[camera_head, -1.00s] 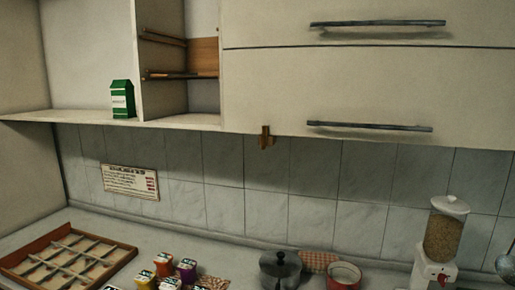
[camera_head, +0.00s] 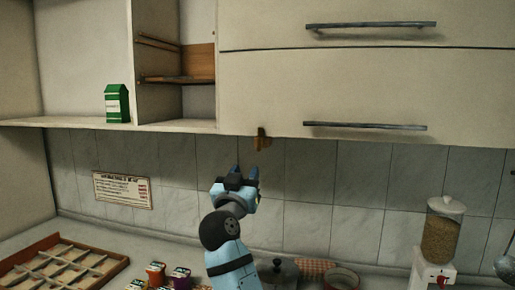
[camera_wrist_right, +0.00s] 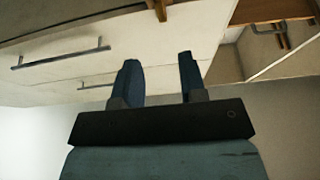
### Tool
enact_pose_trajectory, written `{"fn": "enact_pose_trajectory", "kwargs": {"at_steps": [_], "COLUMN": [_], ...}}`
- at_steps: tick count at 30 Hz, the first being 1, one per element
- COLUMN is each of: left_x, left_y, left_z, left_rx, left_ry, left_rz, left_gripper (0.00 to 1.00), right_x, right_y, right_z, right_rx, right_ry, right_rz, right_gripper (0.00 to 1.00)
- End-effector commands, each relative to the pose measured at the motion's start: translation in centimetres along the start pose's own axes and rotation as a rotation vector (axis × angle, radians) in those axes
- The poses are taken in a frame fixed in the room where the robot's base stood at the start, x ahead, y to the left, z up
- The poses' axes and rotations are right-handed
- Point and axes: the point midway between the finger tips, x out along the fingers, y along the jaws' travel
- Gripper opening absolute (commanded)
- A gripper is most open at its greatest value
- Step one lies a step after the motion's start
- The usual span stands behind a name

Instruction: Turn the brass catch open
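The brass catch (camera_head: 260,139) hangs at the lower left corner of the closed white cabinet front (camera_head: 360,97). In the right wrist view the catch (camera_wrist_right: 158,9) shows at the top edge, partly cut off. My right gripper (camera_head: 246,171) points up, a little below and left of the catch in the head view. Its two blue fingers (camera_wrist_right: 158,62) stand apart with nothing between them, and they do not appear to touch the catch. My left gripper is in neither view.
A green carton (camera_head: 117,104) stands on the open shelf at left. Below on the counter are a divided wooden tray (camera_head: 62,268), several small colored jars, a dark pot (camera_head: 280,271) and a grain dispenser (camera_head: 441,240). The tiled wall behind is bare apart from a sign (camera_head: 122,190).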

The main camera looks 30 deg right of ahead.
Motion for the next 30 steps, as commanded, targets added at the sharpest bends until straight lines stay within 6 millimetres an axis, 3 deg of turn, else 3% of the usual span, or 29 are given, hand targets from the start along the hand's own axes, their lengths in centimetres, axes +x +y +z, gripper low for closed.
{"fn": "enact_pose_trajectory", "kwargs": {"at_steps": [9,15,21,30], "left_x": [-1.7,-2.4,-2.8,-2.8], "left_y": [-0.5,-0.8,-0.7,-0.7], "left_z": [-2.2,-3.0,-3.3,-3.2], "left_rx": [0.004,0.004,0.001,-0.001], "left_ry": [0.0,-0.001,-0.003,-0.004], "left_rz": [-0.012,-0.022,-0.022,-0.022], "left_gripper": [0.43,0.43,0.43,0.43], "right_x": [6.9,10.4,12.1,12.4], "right_y": [0.0,0.0,0.0,-0.1], "right_z": [-0.4,-0.2,0.0,0.1], "right_rx": [-0.006,-0.004,-0.004,-0.002], "right_ry": [0.0,0.0,-0.001,-0.001], "right_rz": [0.0,-0.002,-0.002,-0.003], "right_gripper": [0.38,0.38,0.38,0.38]}}
